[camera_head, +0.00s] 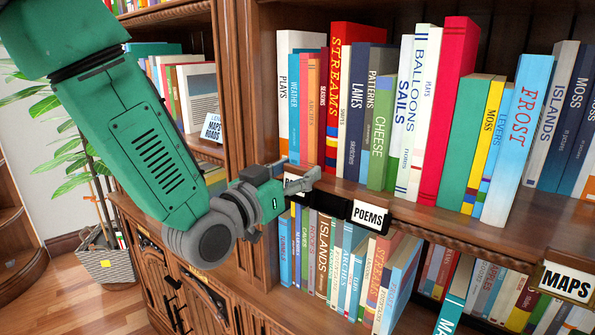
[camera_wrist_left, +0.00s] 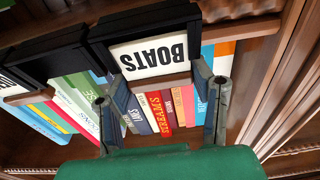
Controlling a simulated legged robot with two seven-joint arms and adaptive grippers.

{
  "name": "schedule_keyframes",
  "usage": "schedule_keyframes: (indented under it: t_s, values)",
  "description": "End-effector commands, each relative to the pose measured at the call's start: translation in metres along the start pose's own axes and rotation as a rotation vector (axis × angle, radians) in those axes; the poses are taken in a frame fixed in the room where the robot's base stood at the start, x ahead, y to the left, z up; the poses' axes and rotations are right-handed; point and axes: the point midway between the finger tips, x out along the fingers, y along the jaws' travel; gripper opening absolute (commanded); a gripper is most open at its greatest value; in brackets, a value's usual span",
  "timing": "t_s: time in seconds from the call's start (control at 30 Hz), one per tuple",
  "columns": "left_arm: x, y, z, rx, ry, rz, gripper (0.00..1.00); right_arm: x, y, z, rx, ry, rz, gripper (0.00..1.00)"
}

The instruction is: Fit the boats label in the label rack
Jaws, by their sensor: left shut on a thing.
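The boats label (camera_wrist_left: 152,56) is a white card with black letters, upside down in the left wrist view. My left gripper (camera_wrist_left: 160,74) is shut on it, one finger at each side edge. The label lies at the black label rack (camera_wrist_left: 107,32), whose black frame shows along its left and upper sides in that view. I cannot tell whether it is fully seated. In the head view my left gripper (camera_head: 309,177) is at the shelf edge and hides most of the label. The rack (camera_head: 335,206) runs along this edge, and the poems label (camera_head: 368,216) sits in it at the right.
Upright books (camera_head: 430,110) fill the shelf just above the rack, and more books (camera_head: 340,265) stand on the shelf below. A maps label (camera_head: 567,282) is at the far right. A wooden upright (camera_head: 240,110) stands left of the gripper. A plant basket (camera_head: 108,262) is on the floor.

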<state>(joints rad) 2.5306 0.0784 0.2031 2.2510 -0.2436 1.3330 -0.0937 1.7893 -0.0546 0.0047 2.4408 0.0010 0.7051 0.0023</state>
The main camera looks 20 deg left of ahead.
Motion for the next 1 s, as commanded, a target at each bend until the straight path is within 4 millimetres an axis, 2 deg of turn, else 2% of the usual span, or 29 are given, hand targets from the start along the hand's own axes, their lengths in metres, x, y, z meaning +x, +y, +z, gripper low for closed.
schedule_keyframes:
  t_s: [0.37, 0.4, 0.43, 0.47, 0.8, 1.0]
  values:
    - [-0.003, 0.0, 0.01, 0.0, 0.0, 0.0, 0.2, 0.009, 0.0, 0.001, 0.0, 0.0, 0.0, 0.45]
    - [-0.003, 0.0, 0.009, 0.0, 0.0, 0.0, 0.6, 0.009, 0.0, 0.001, 0.0, 0.0, 0.0, 0.45]
    - [-0.003, 0.0, 0.009, 0.0, 0.0, 0.0, 0.71, 0.008, 0.0, 0.001, 0.0, 0.0, 0.0, 0.45]
    - [-0.003, 0.0, 0.009, 0.0, 0.0, 0.0, 0.74, 0.008, 0.0, 0.001, 0.0, 0.0, 0.0, 0.45]
    - [-0.005, 0.0, 0.009, 0.0, -0.001, 0.0, 0.74, 0.007, 0.0, 0.003, 0.0, 0.002, 0.0, 0.45]
    - [-0.033, -0.001, 0.009, -0.003, -0.002, -0.002, 0.74, 0.007, 0.0, 0.003, 0.0, 0.002, 0.0, 0.45]
